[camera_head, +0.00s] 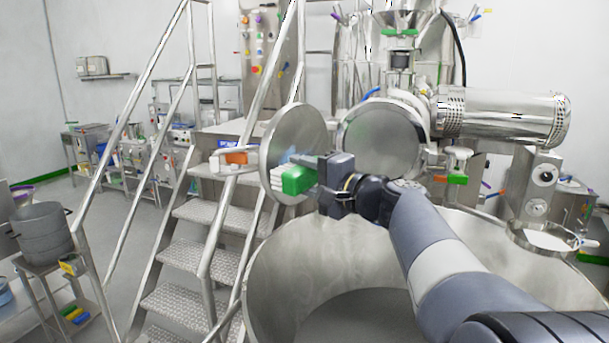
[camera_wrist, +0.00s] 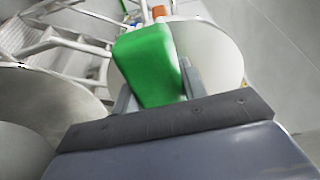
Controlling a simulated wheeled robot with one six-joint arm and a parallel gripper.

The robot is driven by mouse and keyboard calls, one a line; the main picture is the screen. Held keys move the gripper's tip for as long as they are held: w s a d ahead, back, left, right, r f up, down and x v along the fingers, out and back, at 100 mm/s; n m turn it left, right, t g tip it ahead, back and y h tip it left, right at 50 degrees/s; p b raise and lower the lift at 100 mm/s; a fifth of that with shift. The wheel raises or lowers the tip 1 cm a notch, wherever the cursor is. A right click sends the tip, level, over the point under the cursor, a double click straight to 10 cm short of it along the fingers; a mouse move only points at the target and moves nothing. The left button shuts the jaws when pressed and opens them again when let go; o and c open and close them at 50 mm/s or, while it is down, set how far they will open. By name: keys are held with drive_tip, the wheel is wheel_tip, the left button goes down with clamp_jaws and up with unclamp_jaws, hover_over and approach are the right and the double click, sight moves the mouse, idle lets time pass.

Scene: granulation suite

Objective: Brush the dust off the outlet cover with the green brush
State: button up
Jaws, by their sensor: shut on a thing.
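The outlet cover (camera_head: 292,132) is a round steel disc standing open and upright near the middle of the head view. It also shows as a pale disc behind the brush in the wrist view (camera_wrist: 222,62). My gripper (camera_head: 316,176) is shut on the green brush (camera_head: 297,180), a green block with white bristles on its left side. In the head view the brush overlaps the lower part of the cover; I cannot tell whether the bristles touch it. In the wrist view the green block (camera_wrist: 148,62) sits between the fingers, bristles hidden. Dust is not clearly visible.
A steel staircase with handrails (camera_head: 205,215) stands left of the cover. A large open steel vessel (camera_head: 275,270) lies below my arm. The round machine opening (camera_head: 380,140) is right of the cover. A pot (camera_head: 42,232) stands on a stand at far left.

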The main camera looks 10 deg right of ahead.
sight(312, 152)
drive_tip(key=shift+x, duration=1.1)
idle(0.3)
drive_tip(key=shift+w+d+b, duration=0.15)
drive_tip(key=shift+w+d, duration=0.4)
drive_tip(key=shift+d, duration=0.25)
drive_tip(key=shift+w+d+b, duration=0.15)
drive_tip(key=shift+w+d, duration=0.45)
drive_tip(key=shift+d, duration=0.15)
drive_tip(key=w+d, duration=0.2)
drive_tip(key=d, duration=0.1)
drive_tip(key=w+d+r+p, duration=0.1)
drive_tip(key=w+d, duration=0.2)
drive_tip(key=shift+w+r+p, duration=0.1)
drive_tip(key=shift+r+p, duration=0.05)
drive_tip(key=shift+p, duration=0.15)
drive_tip(key=shift+s+a+f+b, duration=0.2)
drive_tip(key=shift+s+a+b, duration=0.2)
drive_tip(key=shift+b, duration=0.2)
drive_tip(key=shift+s+a+r+b, duration=0.15)
drive_tip(key=shift+s+a+b, duration=0.75)
drive_tip(key=shift+a, duration=0.3)
